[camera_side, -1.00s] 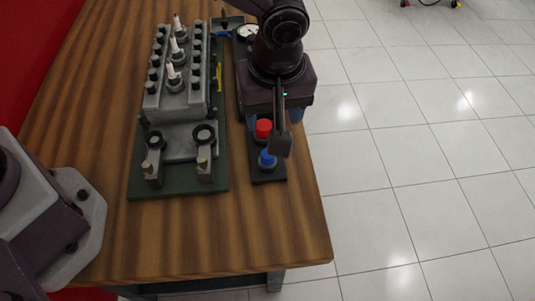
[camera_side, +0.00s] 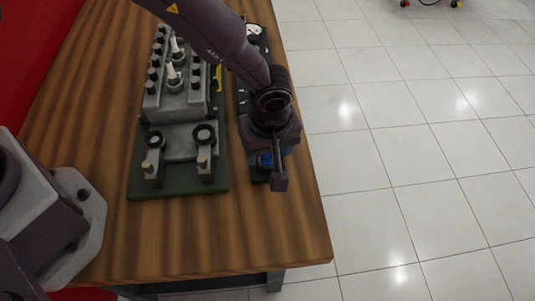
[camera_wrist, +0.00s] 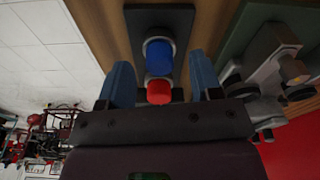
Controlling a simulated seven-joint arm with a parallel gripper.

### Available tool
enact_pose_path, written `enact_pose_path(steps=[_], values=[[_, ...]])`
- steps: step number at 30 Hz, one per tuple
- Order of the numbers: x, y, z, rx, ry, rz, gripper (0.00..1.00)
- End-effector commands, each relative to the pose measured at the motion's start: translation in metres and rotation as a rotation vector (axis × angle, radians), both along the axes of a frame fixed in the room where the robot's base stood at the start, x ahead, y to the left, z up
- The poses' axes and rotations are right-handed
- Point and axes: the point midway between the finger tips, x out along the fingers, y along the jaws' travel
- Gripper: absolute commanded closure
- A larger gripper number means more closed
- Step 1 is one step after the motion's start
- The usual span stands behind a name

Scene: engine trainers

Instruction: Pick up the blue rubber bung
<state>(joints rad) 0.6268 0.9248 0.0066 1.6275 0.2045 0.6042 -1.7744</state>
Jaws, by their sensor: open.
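The blue rubber bung (camera_wrist: 159,54) stands on the black board in the wrist view, ahead of my open fingers and roughly centred between their lines. In the side view only a bit of blue (camera_side: 265,160) shows beneath my gripper, and I cannot tell whether it is the bung or a fingertip. My gripper (camera_wrist: 163,82) is open, with a blue finger on each side and nothing held. The red bung (camera_wrist: 159,92) lies between the fingers in the wrist view, nearer the palm than the blue one. In the side view my gripper hides the red bung.
The black board (camera_wrist: 183,20) lies near the table's right edge. Beside it, the grey engine block (camera_side: 178,95) with knobs and white-tipped plugs stands on a green base (camera_side: 180,188). A gauge (camera_side: 253,29) sits at the board's far end. The wooden table front (camera_side: 230,240) is clear.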

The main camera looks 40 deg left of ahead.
Motion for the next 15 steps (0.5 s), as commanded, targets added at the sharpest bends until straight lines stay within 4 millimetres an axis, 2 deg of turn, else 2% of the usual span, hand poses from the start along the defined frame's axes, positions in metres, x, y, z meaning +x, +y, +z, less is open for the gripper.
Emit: enact_pose_path(steps=[3,10,11,15], values=[[0.0008,0.0012,-0.0106,-0.001,0.001,0.000,0.41],[0.0011,0.0011,-0.0116,-0.001,-0.002,0.000,0.41],[0.0011,0.0011,-0.0116,-0.001,-0.002,0.000,0.46],[0.0011,0.0011,-0.0115,-0.001,-0.001,0.000,0.78]])
